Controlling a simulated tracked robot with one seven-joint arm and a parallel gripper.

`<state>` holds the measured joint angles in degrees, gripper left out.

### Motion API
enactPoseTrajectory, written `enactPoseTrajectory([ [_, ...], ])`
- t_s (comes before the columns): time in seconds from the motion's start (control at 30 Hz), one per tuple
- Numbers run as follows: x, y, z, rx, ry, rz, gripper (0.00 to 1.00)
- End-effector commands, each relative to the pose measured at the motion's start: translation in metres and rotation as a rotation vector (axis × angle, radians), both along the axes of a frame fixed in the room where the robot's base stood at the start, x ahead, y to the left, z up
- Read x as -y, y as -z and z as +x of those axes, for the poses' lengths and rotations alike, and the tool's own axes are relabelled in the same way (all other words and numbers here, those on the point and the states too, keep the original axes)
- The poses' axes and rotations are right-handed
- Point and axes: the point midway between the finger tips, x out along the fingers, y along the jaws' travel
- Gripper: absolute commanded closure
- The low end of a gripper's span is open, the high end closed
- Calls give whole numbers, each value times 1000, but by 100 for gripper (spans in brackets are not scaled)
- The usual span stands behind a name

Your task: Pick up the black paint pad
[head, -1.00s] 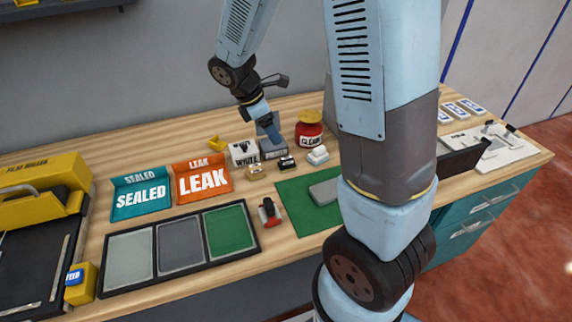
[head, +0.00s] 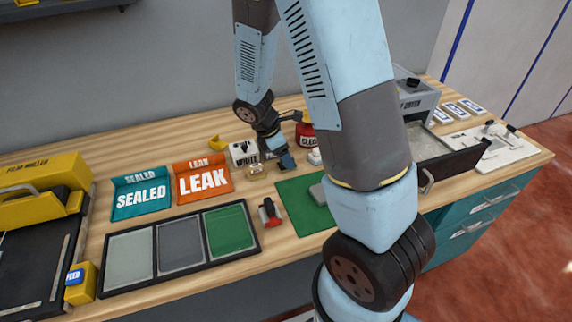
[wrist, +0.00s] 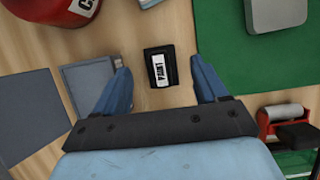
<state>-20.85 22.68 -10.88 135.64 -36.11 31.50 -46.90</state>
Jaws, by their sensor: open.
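The black paint pad (wrist: 159,67) is a small dark block with a white "PAINT" label. It lies on the wooden bench near the middle of the wrist view. My gripper (wrist: 162,76) is open and above the bench, with one blue finger on each side of the pad. Clear gaps show between the pad and both fingers, and nothing is held. In the head view my gripper (head: 286,162) is low over the bench, beside the white paint container (head: 242,153), and it hides the pad.
A grey box (wrist: 90,82) sits left of the fingers and a red container (wrist: 45,10) beyond it. A green mat (wrist: 235,70) with a grey block (wrist: 278,12) and a red roller (wrist: 283,116) are to the right. LEAK (head: 203,180) and SEALED (head: 141,193) trays stand further left.

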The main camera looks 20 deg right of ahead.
Motion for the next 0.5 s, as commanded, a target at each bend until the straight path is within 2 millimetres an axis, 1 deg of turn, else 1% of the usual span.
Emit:
enactPoseTrajectory([
  [0.03,2,7,-1,-4,1,-2,28],
  [0.2,8,21,-1,-2,1,-1,28],
  [0.5,10,24,0,-1,1,0,28],
])
